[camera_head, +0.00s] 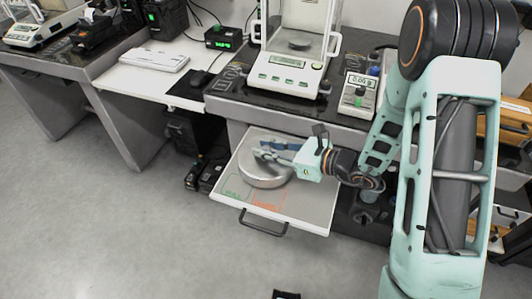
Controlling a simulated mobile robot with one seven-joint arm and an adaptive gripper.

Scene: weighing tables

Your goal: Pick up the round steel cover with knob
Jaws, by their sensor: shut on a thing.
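The round steel cover (265,174) is in the open drawer (318,215) below the weighing table, in the middle of the head view. It is a shiny, low, round shape. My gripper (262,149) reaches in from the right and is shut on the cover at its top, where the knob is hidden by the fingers. I cannot tell whether the cover touches the drawer floor or is slightly above it.
The drawer floor has green and orange outlined areas at its front, which are empty. A dark handle (262,226) is on the drawer front. Above stand a glass-cased balance (289,75) and a small display unit (358,94). A keyboard (155,59) lies on the white desk.

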